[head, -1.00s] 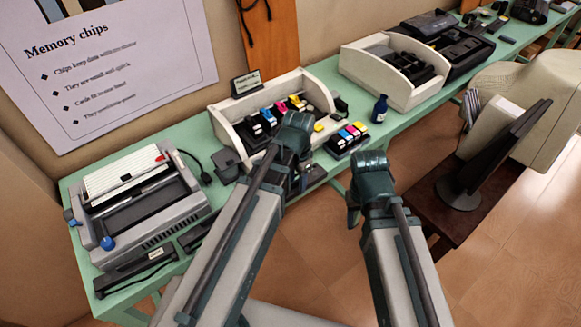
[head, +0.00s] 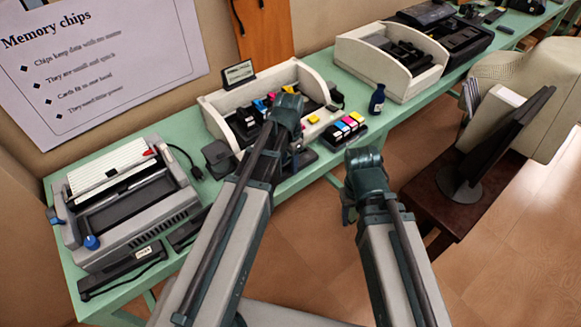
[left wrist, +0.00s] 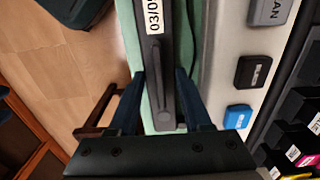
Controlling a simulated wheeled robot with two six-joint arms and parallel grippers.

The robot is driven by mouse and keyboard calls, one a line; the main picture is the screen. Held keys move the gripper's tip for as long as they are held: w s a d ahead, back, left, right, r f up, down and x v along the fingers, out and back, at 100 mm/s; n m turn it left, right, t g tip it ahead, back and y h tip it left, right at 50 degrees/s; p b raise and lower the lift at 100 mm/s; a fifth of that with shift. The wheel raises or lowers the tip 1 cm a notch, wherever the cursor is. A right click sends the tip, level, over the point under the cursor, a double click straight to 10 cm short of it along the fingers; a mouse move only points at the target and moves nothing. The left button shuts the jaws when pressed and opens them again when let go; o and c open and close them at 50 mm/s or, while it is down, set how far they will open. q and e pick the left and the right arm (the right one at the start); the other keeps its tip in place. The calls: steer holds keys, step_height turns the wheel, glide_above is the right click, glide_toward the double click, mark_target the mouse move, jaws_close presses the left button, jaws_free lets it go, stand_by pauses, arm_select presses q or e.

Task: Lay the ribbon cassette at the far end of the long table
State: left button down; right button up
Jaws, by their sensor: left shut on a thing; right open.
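The ribbon cassette (left wrist: 172,55) is a long dark grey bar with a white printed label, between the two fingers of my left gripper (left wrist: 162,74) in the left wrist view. That gripper is shut on it, above the green table's edge. In the head view my left gripper (head: 287,135) is over the front of the table by the cartridge bin; its fingers and the cassette are mostly hidden by the arm. My right gripper (head: 352,200) is open, over the floor in front of the table. The long green table (head: 322,165) runs to the upper right.
A grey binding machine (head: 125,210) stands at the near left end, with a black labelled bar (head: 122,270) before it. A white cartridge bin (head: 225,112), a cartridge tray (head: 343,133), a blue bottle (head: 377,100) and another white bin (head: 395,75) line the table. A monitor (head: 505,135) stands right.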

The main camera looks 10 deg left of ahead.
mark_target(289, 162)
arm_select(q)
steer(key=shift+a+r, duration=0.1)
steer(key=shift+f, duration=0.25)
steer(key=shift+c, duration=1.7)
jaws_free()
steer(key=shift+r, duration=0.1)
steer(key=shift+r, duration=0.15)
step_height(289, 162, up, 12)
steer(key=p, duration=1.2)
steer(key=s+d+n, duration=0.2)
steer(key=s+d, duration=0.3)
steer(key=s, duration=0.2)
steer(key=s+d+n+y, duration=0.1)
steer(key=s+d, duration=0.3)
steer(key=s, duration=0.3)
steer(key=shift+d+n, duration=0.35)
steer(key=shift+n, duration=0.05)
steer(key=shift+s, duration=0.1)
